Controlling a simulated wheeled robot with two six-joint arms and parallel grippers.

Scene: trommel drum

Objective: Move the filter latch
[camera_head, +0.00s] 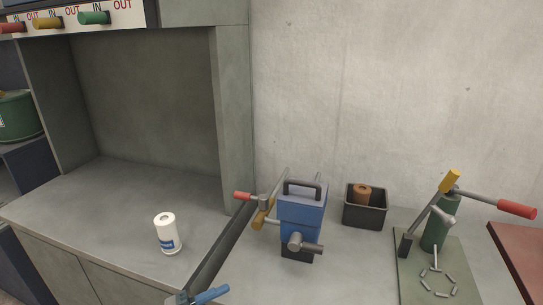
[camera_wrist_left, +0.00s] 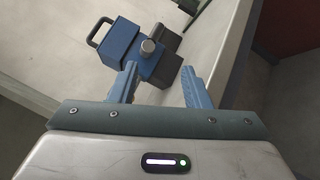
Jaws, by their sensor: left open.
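A blue housing (camera_head: 301,208) with a black carry handle on top stands on the counter. A grey cylindrical knob with a side bar (camera_head: 305,246) is on its front; this may be the filter latch, but I cannot tell for sure. The housing (camera_wrist_left: 122,42) and the grey knob (camera_wrist_left: 150,47) also show in the left wrist view, beyond the fingers. My left gripper (camera_head: 198,297) is at the bottom edge of the head view, left of and nearer than the housing. In the wrist view its blue fingers (camera_wrist_left: 158,70) are apart with nothing between them. My right gripper is not in view.
A red-tipped lever (camera_head: 243,196) and a yellow part (camera_head: 262,214) stick out left of the housing. A black bin (camera_head: 364,212) holds a brown roll (camera_head: 362,192). A green lever press (camera_head: 436,228) stands at right. A white canister (camera_head: 167,234) stands at left, with bare counter around it.

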